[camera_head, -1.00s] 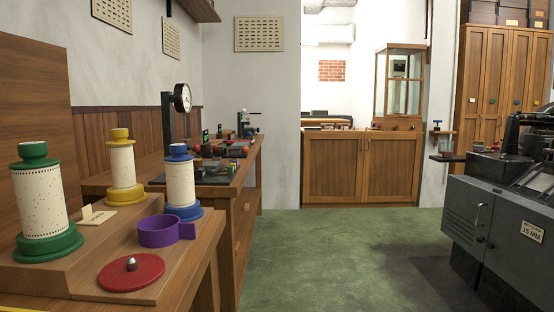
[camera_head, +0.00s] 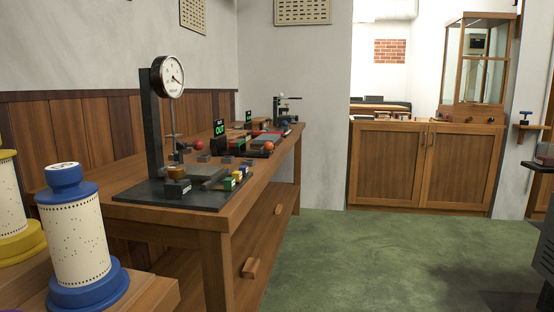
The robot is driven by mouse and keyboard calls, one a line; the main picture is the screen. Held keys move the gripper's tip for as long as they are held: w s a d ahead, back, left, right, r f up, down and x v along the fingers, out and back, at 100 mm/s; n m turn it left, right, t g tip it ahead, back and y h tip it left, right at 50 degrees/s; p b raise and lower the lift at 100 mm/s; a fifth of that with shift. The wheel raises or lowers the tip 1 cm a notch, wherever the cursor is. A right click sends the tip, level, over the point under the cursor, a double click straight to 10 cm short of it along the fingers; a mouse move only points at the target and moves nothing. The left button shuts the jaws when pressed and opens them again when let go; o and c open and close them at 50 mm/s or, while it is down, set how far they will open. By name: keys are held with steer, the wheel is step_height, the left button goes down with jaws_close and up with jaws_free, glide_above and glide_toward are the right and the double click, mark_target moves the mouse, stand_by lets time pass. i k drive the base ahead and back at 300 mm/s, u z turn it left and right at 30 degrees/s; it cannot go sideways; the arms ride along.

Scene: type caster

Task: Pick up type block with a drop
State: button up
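Several small blocks (camera_head: 237,176), with yellow, blue and green among their colours, stand in a row on a dark plate (camera_head: 199,198). The plate lies on the near part of the wooden workbench (camera_head: 262,179) at the left. A brass-coloured piece (camera_head: 177,173) sits under the spindle of the dial gauge (camera_head: 170,77) on the same plate. Small dark blocks (camera_head: 204,157) lie farther back on the bench. The blocks are too small here to tell whether any bears a drop mark. My gripper is not in view.
A blue-ended spool (camera_head: 80,240) and a yellow-ended spool (camera_head: 15,215) stand at the near left. Green display signs (camera_head: 219,128) stand on the bench. A wooden cabinet (camera_head: 390,165) is at the back. The green floor (camera_head: 390,255) is open right of the bench.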

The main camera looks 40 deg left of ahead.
mark_target(248, 162)
steer(key=u, duration=0.3)
steer(key=i, duration=0.85)
steer(key=u, duration=1.25)
steer(key=i, duration=0.5)
steer(key=u, duration=0.5)
